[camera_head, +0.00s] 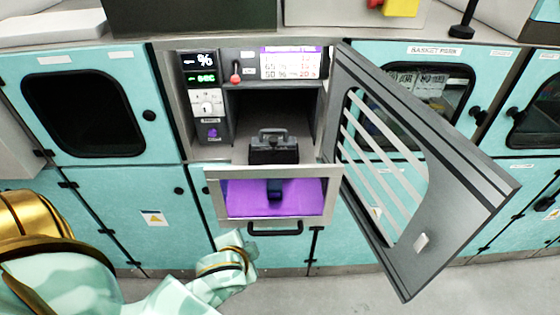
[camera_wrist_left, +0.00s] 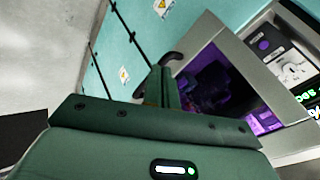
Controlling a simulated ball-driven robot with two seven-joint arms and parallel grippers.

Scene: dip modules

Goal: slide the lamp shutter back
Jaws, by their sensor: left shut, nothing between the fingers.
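A grey framed drawer (camera_head: 212,197) with a purple-lit inside stands out from the open bay. A dark upright piece shows in the middle of the purple area. A black bar handle (camera_head: 275,230) runs along the drawer's lower front; it also shows in the left wrist view (camera_wrist_left: 172,58). I cannot tell for sure which part is the lamp shutter. My left gripper (camera_head: 236,240) is just left of and below the drawer's front. In the left wrist view its shut, empty fingers (camera_wrist_left: 165,85) point toward the handle; contact cannot be told. My right gripper is out of view.
A grey slotted door (camera_head: 400,250) stands open to the right of the drawer. A black module with a handle (camera_head: 273,150) sits in the bay behind it. A control panel (camera_head: 207,105) is at the bay's left. Teal cabinets flank the bay; the floor in front is clear.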

